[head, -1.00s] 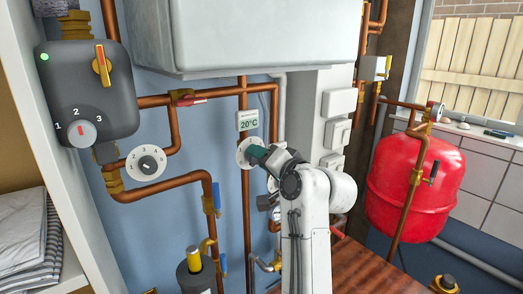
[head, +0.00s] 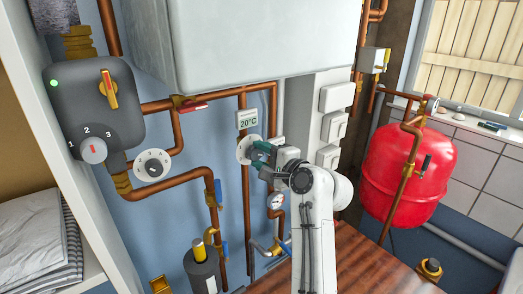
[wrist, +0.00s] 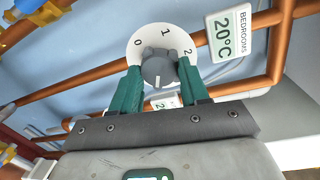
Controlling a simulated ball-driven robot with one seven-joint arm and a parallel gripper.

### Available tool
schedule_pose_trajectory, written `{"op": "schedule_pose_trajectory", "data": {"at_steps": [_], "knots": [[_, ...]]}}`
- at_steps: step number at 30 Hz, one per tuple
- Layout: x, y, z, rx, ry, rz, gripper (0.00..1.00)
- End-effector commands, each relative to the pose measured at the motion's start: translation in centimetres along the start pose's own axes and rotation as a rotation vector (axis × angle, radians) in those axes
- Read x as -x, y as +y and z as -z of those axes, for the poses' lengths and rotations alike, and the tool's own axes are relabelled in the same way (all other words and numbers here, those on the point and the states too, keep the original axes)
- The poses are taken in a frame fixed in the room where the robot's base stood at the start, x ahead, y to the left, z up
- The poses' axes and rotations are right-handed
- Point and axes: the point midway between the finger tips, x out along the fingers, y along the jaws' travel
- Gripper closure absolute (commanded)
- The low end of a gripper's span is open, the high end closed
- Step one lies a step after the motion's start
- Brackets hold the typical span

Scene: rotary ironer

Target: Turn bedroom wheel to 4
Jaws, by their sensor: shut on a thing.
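The bedroom wheel (wrist: 157,66) is a dark grey knob on a round white dial (wrist: 136,50) marked 0, 1 and 2 around its visible part. A pale mark shows on the knob's near side. The lower dial is hidden behind my fingers. A display beside it (wrist: 230,32) reads BEDROOMS 20°C; it also shows in the head view (head: 247,120). My gripper (wrist: 156,80) has its two green fingers on either side of the knob, shut on it. In the head view my gripper (head: 258,154) reaches the white dial (head: 242,150) on the wall.
A second white dial with a dark knob (head: 153,165) sits to the left, below a grey control box (head: 95,105). Copper pipes (head: 245,205) run close around the dial. A large white unit (head: 260,40) hangs above. A red tank (head: 405,175) stands right.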

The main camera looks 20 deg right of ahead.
Motion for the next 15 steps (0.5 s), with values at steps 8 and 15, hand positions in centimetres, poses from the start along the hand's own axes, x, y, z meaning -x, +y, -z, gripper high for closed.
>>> {"op": "schedule_pose_trajectory", "data": {"at_steps": [8, 15], "knots": [[0.03, 0.08, 0.16, -0.079, -0.004, 0.000, 0.86], [0.03, 0.16, 0.20, -0.094, -0.005, 0.001, 0.86]]}}
